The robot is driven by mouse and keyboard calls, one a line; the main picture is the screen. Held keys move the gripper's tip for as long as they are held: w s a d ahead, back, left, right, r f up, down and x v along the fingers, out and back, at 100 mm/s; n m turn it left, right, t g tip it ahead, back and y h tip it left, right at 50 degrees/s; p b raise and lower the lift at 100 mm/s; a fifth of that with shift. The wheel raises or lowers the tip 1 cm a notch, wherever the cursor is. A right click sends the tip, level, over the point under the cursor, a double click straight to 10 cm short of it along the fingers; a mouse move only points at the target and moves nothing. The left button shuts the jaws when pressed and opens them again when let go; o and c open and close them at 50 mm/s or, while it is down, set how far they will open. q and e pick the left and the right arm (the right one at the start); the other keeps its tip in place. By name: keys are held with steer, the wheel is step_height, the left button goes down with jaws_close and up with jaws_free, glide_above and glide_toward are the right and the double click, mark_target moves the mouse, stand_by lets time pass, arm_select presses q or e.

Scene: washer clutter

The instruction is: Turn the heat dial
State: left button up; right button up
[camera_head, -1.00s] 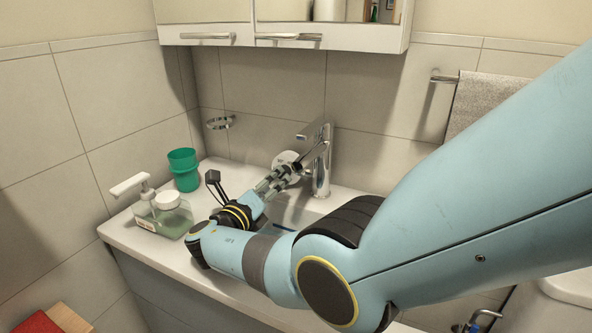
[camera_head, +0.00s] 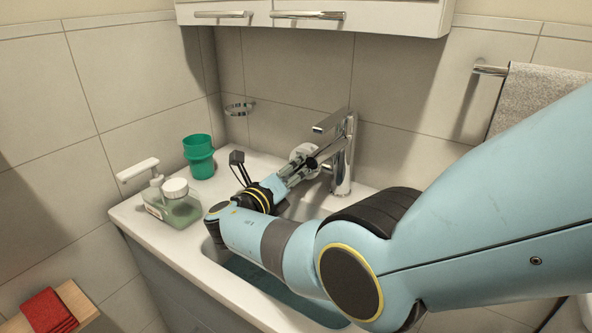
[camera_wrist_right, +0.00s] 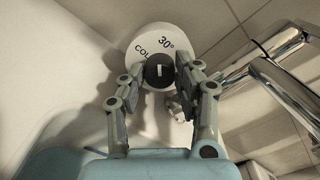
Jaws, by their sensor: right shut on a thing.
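The heat dial is a round white disc (camera_wrist_right: 146,40) with a dark knob (camera_wrist_right: 159,71) at its centre. Part of the lettering reads "30°" and "COL". In the head view the white dial (camera_head: 303,154) sits just left of the chrome faucet, partly hidden by my right gripper. My right gripper (camera_head: 300,172) reaches it from the front left. In the right wrist view, the two fingers of my right gripper (camera_wrist_right: 160,76) close on the dark knob from both sides. A light mark shows on the knob's face. My left gripper is not in view.
The chrome faucet (camera_head: 343,160) stands close beside my right gripper. A soap dispenser (camera_head: 171,205) and a green cup (camera_head: 198,157) stand on the counter's left. A cabinet (camera_head: 385,15) hangs above. Blue-tinted water (camera_head: 262,277) shows in the basin below my right arm.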

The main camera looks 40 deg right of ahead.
jaws_close()
steer(key=shift+m, duration=0.3)
steer(key=shift+f, duration=0.1)
steer(key=m+b, duration=0.3)
steer(key=m, duration=0.3)
steer(key=shift+f, duration=0.1)
steer(key=m+b, duration=0.2)
steer(key=m, duration=0.2)
steer(key=shift+m+b, duration=1.3)
steer(key=shift+m, duration=0.8)
